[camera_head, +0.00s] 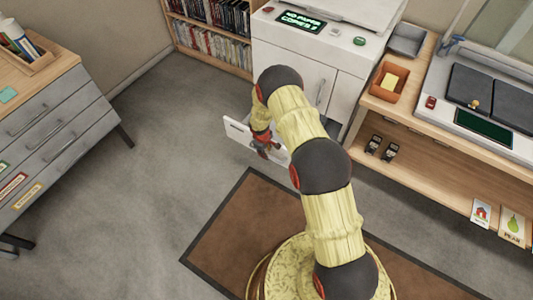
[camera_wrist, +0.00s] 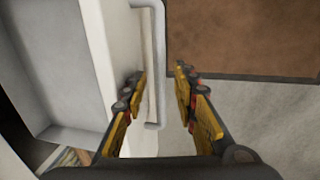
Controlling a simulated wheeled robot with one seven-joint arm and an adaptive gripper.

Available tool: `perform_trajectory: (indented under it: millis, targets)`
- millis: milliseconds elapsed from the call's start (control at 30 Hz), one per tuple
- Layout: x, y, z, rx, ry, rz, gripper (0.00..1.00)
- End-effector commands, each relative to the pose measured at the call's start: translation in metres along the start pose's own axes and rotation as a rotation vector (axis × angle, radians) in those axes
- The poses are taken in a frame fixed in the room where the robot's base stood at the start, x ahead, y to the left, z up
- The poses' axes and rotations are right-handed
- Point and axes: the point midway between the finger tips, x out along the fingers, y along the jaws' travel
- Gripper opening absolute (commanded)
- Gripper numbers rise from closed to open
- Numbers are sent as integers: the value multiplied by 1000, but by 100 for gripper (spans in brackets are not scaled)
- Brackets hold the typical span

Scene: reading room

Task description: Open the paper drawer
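The white copier (camera_head: 296,62) stands at the back, its lit display reading a no-paper message. The white front panel of the paper drawer (camera_head: 237,128) stands out from the copier's lower body, partly hidden by my arm. In the wrist view the drawer's grey hollow inside (camera_wrist: 58,62) shows left of its front panel (camera_wrist: 118,45). A pale bar handle (camera_wrist: 161,75) runs along the front. My gripper (camera_wrist: 161,72) is open, its fingers apart, with the handle in view between them; I see no finger closed on it. It also shows in the head view (camera_head: 266,147).
A wooden shelf unit (camera_head: 421,172) stands to the right with an orange bin (camera_head: 389,81) on top. A grey drawer cabinet (camera_head: 62,125) is at left. A brown mat (camera_head: 218,232) lies on the floor; grey floor at left is clear.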

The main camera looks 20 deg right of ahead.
Motion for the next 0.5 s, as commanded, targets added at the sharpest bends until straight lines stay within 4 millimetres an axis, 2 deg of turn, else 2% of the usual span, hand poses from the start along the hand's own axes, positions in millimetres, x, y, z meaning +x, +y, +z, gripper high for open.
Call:
perform_trajectory:
  millis: [300, 500]
  targets:
    - [-63, 0, -1, 0, 2, 1, 29]
    - [-91, 0, 0, 1, 1, 0, 29]
